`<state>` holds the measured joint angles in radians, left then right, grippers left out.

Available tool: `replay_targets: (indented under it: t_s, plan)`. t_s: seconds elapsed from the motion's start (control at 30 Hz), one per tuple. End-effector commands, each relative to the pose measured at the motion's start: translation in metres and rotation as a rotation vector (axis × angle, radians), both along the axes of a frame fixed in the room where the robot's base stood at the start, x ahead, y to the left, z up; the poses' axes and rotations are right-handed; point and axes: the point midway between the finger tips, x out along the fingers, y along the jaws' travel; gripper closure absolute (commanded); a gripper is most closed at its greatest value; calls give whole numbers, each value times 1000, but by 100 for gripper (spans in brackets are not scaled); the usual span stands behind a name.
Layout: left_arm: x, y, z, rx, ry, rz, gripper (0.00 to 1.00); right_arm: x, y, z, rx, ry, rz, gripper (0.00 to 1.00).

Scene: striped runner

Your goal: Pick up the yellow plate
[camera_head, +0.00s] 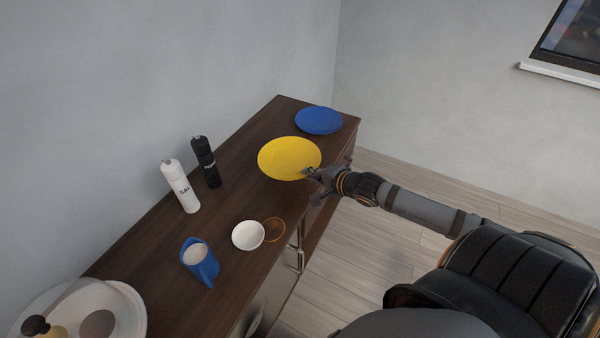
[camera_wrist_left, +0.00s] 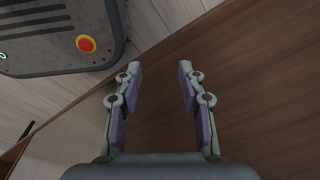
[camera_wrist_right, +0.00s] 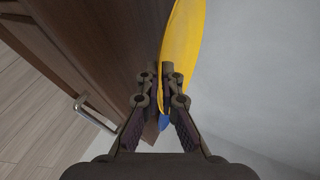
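The yellow plate (camera_head: 285,157) is near the far end of the dark wooden cabinet top (camera_head: 150,235). My right gripper (camera_head: 310,174) is at its near right rim. In the right wrist view the yellow plate (camera_wrist_right: 184,45) appears nearly edge-on, and the fingertips of my right gripper (camera_wrist_right: 159,72) are close together on its rim. I cannot tell whether the plate touches the top. My left gripper (camera_wrist_left: 158,72) is open and empty in the left wrist view, over brown wood; it is out of the head view.
A blue plate (camera_head: 319,121) lies beyond the yellow one. A black shaker (camera_head: 206,163), white shaker (camera_head: 181,186), blue jug (camera_head: 200,262), white bowl (camera_head: 248,235) and brown ring-like item (camera_head: 274,230) stand nearer. A white plate (camera_head: 130,310) is at lower left. Wall behind.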

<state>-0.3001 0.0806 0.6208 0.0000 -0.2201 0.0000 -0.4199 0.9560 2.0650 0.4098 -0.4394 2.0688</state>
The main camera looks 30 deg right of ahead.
Motion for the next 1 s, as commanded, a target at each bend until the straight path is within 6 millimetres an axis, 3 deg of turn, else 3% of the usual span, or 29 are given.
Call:
replay_targets:
  t_s: [0.03,0.1,0.5,0.73,1.0]
  plan:
    - [0,0,27,0,0,0,60,-5,-4,20,-2,2,-1,100]
    - [0,0,43,0,0,0,60,-11,-9,30,-2,4,2,100]
    - [0,0,133,0,0,0,60,-51,-46,51,5,1,-5,100]
    - [0,0,164,0,1,0,60,-68,-60,57,6,0,-3,100]
    - [0,0,174,0,1,0,60,-76,-67,56,5,-2,-2,100]
